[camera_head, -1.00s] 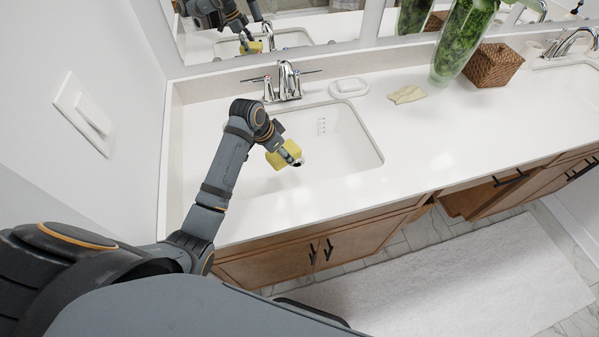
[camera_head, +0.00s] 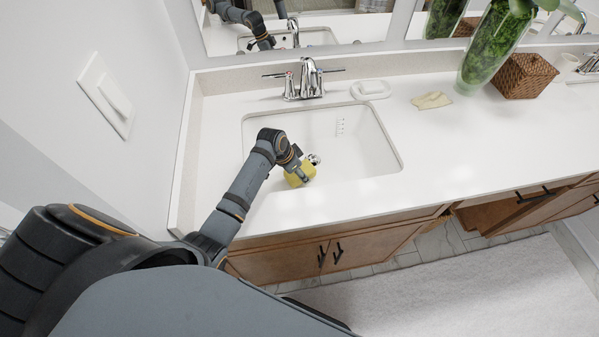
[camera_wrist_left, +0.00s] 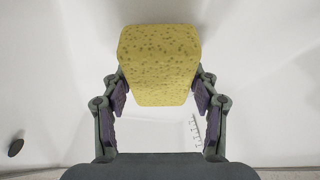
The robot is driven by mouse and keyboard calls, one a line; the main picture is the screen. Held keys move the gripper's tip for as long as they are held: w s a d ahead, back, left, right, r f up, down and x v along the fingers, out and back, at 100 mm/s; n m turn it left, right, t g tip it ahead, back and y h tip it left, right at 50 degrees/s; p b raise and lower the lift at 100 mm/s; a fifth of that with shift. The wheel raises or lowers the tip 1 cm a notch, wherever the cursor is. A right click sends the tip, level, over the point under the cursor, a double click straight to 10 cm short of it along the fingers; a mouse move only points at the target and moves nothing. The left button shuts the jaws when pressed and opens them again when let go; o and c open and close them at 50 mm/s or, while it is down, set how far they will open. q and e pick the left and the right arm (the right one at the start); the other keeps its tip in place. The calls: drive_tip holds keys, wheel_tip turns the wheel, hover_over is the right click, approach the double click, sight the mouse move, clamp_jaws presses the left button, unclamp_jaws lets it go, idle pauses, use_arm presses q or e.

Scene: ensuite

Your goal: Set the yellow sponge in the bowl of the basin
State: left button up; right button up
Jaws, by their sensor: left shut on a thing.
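The yellow sponge (camera_head: 300,174) is in my left gripper (camera_head: 303,177), inside the outline of the white basin (camera_head: 364,140), over its near left part. In the left wrist view the sponge (camera_wrist_left: 160,62) sits between the two fingers of my left gripper (camera_wrist_left: 160,88), which are shut on it from both sides. White basin surface shows around and behind it. I cannot tell whether the sponge touches the basin floor. My right gripper is not in view.
The chrome faucet (camera_head: 308,80) stands behind the basin. A white soap dish (camera_head: 370,89), a beige cloth (camera_head: 431,100), a glass vase with greenery (camera_head: 492,50) and a wicker basket (camera_head: 524,75) are on the counter to the right. A wall is at left.

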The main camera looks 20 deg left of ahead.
use_arm(q)
drive_tip(key=shift+f, duration=0.5)
drive_tip(key=shift+f, duration=0.1)
drive_tip(key=o, duration=1.1)
drive_tip(key=p+v, duration=0.7)
drive_tip(key=p, duration=0.1)
drive_tip(key=shift+w+r+p, duration=0.1)
drive_tip(key=shift+r+p, duration=0.15)
drive_tip(key=shift+p, duration=0.1)
drive_tip(key=shift+a+r+p, duration=0.15)
drive_tip(key=shift+r+p, duration=0.1)
drive_tip(key=shift+p, duration=0.2)
drive_tip(key=shift+s+f, duration=0.1)
drive_tip(key=shift+s, duration=0.15)
